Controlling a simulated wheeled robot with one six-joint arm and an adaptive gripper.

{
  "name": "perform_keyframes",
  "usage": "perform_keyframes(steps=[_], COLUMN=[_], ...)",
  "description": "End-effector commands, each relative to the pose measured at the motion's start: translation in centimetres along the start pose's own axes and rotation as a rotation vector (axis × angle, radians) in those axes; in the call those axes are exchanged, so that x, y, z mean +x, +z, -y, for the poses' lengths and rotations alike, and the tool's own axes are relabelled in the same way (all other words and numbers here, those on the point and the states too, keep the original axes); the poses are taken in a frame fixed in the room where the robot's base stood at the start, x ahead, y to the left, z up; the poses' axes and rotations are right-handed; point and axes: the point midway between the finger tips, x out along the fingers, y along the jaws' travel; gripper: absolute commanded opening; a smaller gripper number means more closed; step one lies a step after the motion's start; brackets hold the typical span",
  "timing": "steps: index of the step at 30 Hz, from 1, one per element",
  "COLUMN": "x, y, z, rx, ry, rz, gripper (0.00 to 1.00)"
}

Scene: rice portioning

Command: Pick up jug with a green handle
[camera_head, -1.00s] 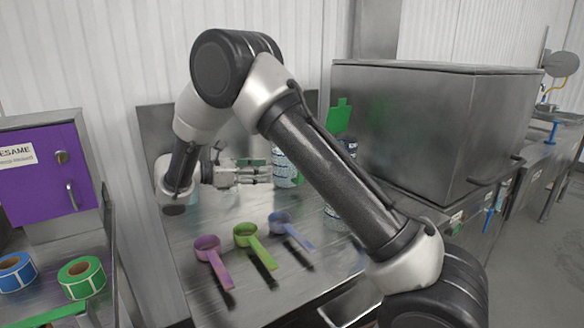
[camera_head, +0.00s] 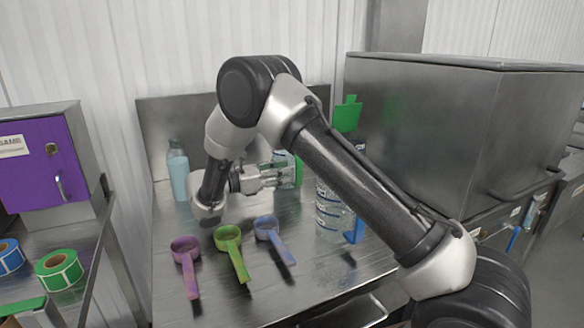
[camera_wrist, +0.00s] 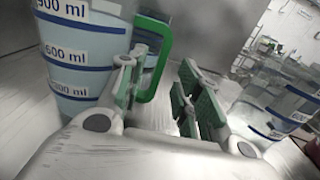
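The jug with the green handle (camera_head: 299,172) stands on the steel table, partly hidden behind my gripper and arm. In the wrist view this clear jug (camera_wrist: 85,50), with blue level lines and white ml labels, stands upright at the upper left. Its green handle (camera_wrist: 160,62) faces the gripper. My gripper (camera_wrist: 160,78) is open, with green-padded fingers. The handle appears in the gap between the fingers, close to the left finger; I cannot tell whether they touch. In the head view my gripper (camera_head: 270,177) is level with the jug, pointing right.
A second clear jug (camera_head: 329,215) with a blue handle stands close by on the right; a clear jug (camera_wrist: 277,105) shows right in the wrist view. Purple (camera_head: 187,262), green (camera_head: 231,247) and blue (camera_head: 272,238) scoops lie in front. A pale blue bottle (camera_head: 178,172) stands back left.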

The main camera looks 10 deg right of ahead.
Motion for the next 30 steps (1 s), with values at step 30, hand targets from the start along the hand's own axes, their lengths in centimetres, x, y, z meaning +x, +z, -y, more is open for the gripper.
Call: perform_keyframes(steps=[30], x=[5.5], y=[-0.1], z=[0.1], rx=[0.0], ry=[0.0], rz=[0.0], gripper=[0.0])
